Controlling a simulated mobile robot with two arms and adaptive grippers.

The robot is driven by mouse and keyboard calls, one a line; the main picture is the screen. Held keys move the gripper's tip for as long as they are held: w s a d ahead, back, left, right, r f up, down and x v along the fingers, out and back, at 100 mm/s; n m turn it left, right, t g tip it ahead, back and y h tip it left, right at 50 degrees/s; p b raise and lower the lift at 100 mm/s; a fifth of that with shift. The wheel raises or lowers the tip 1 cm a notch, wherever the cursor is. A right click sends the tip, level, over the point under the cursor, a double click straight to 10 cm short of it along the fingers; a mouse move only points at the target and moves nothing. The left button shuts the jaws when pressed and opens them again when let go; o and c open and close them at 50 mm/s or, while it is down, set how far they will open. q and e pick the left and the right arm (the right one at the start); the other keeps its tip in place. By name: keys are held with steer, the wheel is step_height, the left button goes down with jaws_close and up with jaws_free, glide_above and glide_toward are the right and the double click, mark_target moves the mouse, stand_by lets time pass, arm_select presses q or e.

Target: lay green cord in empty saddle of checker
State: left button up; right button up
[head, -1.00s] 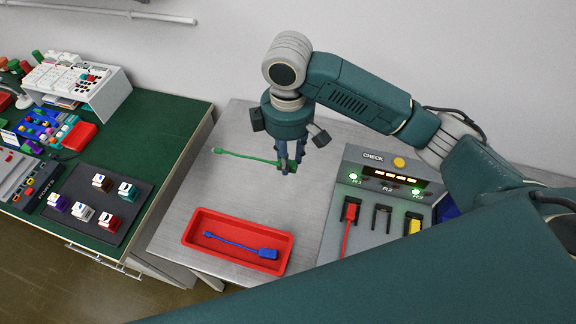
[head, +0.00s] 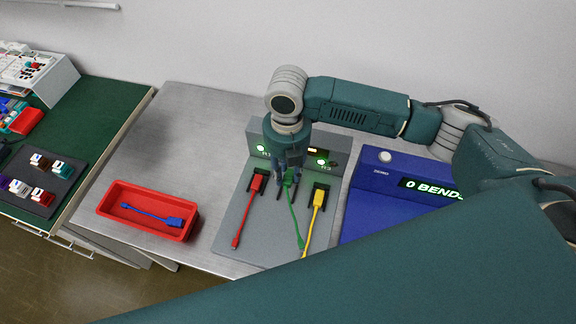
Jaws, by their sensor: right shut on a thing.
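The green cord (head: 297,220) lies along the grey checker (head: 236,222), between the red cord (head: 246,208) and the yellow cord (head: 313,215). Its upper end is at the middle saddle, which is mostly hidden by my right gripper (head: 288,183). That gripper points down and is shut on the green cord's upper end. I cannot tell whether the cord is fully seated in the saddle. The red and yellow cords sit in the left and right saddles. Two green lights show on the checker's panel; its middle is hidden behind my gripper. My left gripper is not in view.
A red tray (head: 108,211) with a blue cord (head: 152,215) stands left of the checker on the metal table (head: 185,120). A blue device (head: 375,205) reading "0 BEND" stands close on the right. A green bench with keypad parts is at far left. The table behind the tray is clear.

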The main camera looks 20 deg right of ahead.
steer(key=shift+w+a+f+b, duration=0.15)
steer(key=shift+a+f+b, duration=0.15)
steer(key=shift+f+b, duration=1)
steer(key=shift+b, duration=0.15)
step_height(320, 180, down, 2)
steer(key=shift+d+f+b, duration=0.1)
steer(key=shift+d+b, duration=0.05)
steer(key=shift+b, duration=1.1)
steer(key=shift+f, duration=1.1)
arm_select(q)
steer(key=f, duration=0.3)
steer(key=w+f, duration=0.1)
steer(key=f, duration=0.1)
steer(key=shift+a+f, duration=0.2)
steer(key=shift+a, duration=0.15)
arm_select(e)
steer(key=shift+f, duration=0.1)
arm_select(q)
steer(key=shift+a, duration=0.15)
arm_select(e)
steer(key=o, duration=1.2)
